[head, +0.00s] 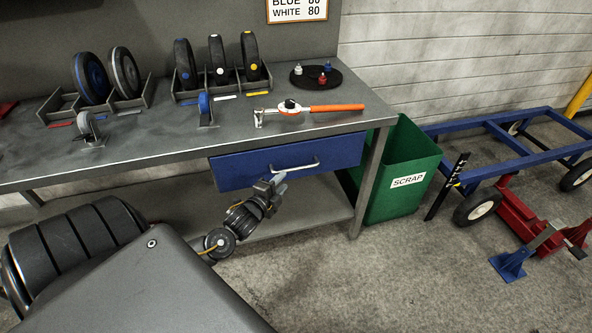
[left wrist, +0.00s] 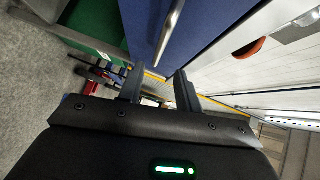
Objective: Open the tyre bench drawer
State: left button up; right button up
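The tyre bench drawer (head: 240,170) has a blue front and looks shut under the bench top. Its silver bar handle (head: 296,168) runs across the front. The drawer front (left wrist: 205,22) and the handle (left wrist: 170,32) also show in the left wrist view, where the handle lies beyond the fingertips. My left gripper (head: 275,186) is just in front of the drawer, slightly left of and below the handle. In the left wrist view its two fingers (left wrist: 159,86) are apart with nothing held between them. My right gripper is not in view.
The grey bench top (head: 150,145) carries wheels in racks, loose casters, an orange-handled tool (head: 310,107) and a black round tray (head: 316,84). A green scrap bin (head: 410,160) stands right of the bench. A blue cart (head: 500,125) is farther right. The floor before the bin is clear.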

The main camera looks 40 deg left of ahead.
aim_at(296, 169)
pick_arm(q)
jog(key=x, duration=0.8)
jog(key=shift+w+f, duration=0.1)
jog(key=shift+w, duration=0.25)
jog(key=shift+w+a, duration=0.2)
jog(key=shift+w, duration=0.35)
jog(key=shift+c, duration=0.6)
jog(key=c, duration=0.5)
grip_shut()
jog(key=shift+f, duration=0.1)
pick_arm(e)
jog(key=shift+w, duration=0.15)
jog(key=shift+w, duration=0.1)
